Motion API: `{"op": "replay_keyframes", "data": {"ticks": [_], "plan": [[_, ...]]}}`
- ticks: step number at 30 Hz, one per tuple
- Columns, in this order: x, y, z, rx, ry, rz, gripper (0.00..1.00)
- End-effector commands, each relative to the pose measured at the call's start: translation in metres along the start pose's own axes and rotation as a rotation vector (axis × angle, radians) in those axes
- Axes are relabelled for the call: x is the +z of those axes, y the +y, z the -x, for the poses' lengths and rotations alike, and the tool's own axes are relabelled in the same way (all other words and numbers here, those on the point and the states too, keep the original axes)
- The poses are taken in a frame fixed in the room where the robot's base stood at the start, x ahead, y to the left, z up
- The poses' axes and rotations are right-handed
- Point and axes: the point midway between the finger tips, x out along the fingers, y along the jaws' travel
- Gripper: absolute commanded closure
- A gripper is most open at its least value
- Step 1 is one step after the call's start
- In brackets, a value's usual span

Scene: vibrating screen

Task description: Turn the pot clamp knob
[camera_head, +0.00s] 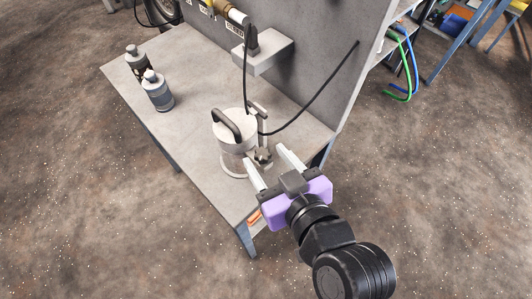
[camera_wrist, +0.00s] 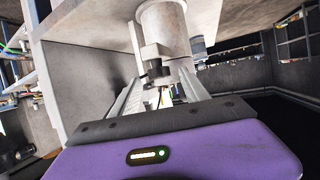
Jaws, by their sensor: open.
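A white pot (camera_head: 235,150) with a dark arched handle stands upright near the right end of the grey table. Its clamp knob (camera_head: 263,156) is a small dark piece low on the pot's right side. My gripper (camera_head: 270,168) is open, with its two pale fingers pointing toward the pot and the clamp knob lying between or just beyond their tips. In the wrist view the pot (camera_wrist: 165,32) is at the top centre, with the clamp (camera_wrist: 153,58) in front of it between my fingers (camera_wrist: 160,90). I cannot tell whether either finger touches the knob.
Two grey bottles (camera_head: 157,92) stand at the table's left end. A grey upright panel (camera_head: 310,60) rises behind the pot, with a box-shaped bracket (camera_head: 263,52) on it. A black cable (camera_head: 318,95) runs from the panel toward the pot. The table's middle (camera_head: 195,110) is clear.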

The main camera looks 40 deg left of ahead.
Motion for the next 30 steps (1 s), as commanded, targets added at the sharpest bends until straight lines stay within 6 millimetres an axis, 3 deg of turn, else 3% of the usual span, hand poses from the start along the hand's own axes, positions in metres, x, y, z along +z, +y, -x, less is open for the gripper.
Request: {"op": "replay_keyframes", "data": {"ticks": [4,13,21,30], "plan": [[-0.0006,-0.0004,-0.0109,-0.001,0.001,0.000,0.46],[-0.0001,0.0000,-0.0132,0.001,0.001,-0.001,0.46],[-0.0001,0.0000,-0.0130,0.001,0.001,-0.001,0.99],[-0.0012,-0.0004,-0.0122,0.020,0.000,-0.009,1.00]]}}
